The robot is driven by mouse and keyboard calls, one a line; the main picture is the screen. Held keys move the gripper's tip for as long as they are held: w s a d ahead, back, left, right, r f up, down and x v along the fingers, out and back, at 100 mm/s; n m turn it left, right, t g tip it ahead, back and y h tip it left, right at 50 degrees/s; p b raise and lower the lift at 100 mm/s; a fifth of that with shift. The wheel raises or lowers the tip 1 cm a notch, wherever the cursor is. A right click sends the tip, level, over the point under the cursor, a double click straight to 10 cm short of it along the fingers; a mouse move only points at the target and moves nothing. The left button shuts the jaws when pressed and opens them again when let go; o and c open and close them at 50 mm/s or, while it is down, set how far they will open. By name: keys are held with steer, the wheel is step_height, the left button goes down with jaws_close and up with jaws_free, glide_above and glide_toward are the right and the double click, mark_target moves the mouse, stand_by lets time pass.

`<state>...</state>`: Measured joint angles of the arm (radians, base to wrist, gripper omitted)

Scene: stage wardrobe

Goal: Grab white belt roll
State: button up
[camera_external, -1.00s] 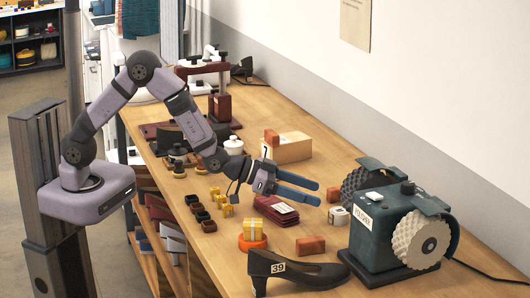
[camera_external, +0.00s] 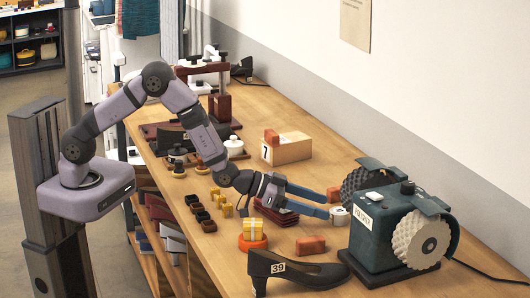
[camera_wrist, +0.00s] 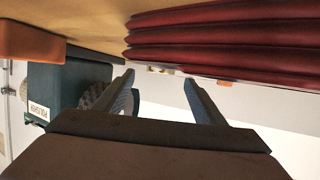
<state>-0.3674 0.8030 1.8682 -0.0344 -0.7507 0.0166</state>
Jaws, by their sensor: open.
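The white belt roll (camera_external: 340,217) is a small pale block-like roll on the bench, just left of the dark green polisher. My gripper (camera_external: 332,205) is low over the bench with its long blue fingers pointing right; the fingertips are at or very near the roll.
A dark red folded stack (camera_external: 277,217) lies right under and beside my fingers and fills the upper right of the wrist view. The wall bounds the far side.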

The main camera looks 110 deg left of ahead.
mark_target(336, 211)
steer(key=shift+p+x, duration=0.85)
steer(key=shift+x, duration=1.5)
steer(key=shift+a, duration=0.1)
steer(key=shift+c, duration=0.3)
steer(key=c, duration=1.1)
steer(key=shift+c, duration=0.2)
steer(key=shift+r, duration=0.1)
